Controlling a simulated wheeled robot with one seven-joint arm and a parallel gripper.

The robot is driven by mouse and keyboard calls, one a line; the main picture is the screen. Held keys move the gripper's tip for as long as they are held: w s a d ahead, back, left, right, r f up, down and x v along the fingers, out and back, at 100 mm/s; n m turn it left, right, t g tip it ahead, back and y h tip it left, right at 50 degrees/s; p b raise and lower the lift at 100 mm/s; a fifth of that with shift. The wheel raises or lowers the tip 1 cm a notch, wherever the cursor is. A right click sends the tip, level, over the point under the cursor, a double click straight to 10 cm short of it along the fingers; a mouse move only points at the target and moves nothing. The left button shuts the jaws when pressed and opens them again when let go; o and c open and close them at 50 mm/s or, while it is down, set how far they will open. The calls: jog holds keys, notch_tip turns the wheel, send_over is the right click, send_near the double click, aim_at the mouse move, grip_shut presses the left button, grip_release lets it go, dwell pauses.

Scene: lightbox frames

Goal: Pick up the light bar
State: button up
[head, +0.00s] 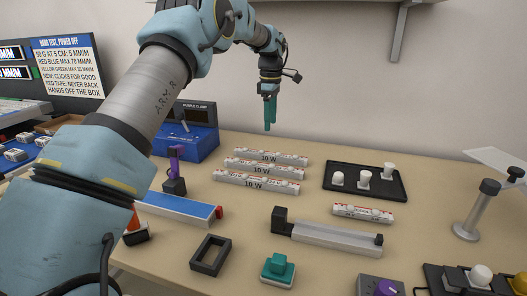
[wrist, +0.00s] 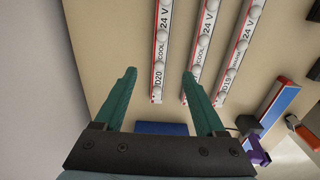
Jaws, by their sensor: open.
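A shorter white bar (head: 362,214) lies to the right. In the wrist view, three bars show: the left bar (wrist: 162,48), the middle bar (wrist: 203,45) and the right bar (wrist: 236,48). My gripper (head: 269,128) points down above the table, apart from the bars. Its green fingers (wrist: 158,75) are spread and empty; the left bar appears between them in the wrist view.
A black tray (head: 330,185) with several white knobs stands right of the bars. A long grey fixture (head: 335,236) lies in front. A purple clamp (head: 174,170) and a blue box (head: 193,138) stand left. A stand with a clear plate (head: 467,228) rises at right.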

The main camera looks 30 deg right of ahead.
jog(key=p, duration=0.1)
send_over(270, 152)
jog(key=f, duration=0.5)
jog(key=shift+w+d+f, duration=0.1)
jog(key=shift+w+d, duration=0.05)
jog(key=shift+w, duration=0.2)
jog(key=shift+s+f+p, duration=0.2)
jog(key=shift+f+p, duration=0.95)
jog(key=shift+f, duration=1.6)
grip_shut()
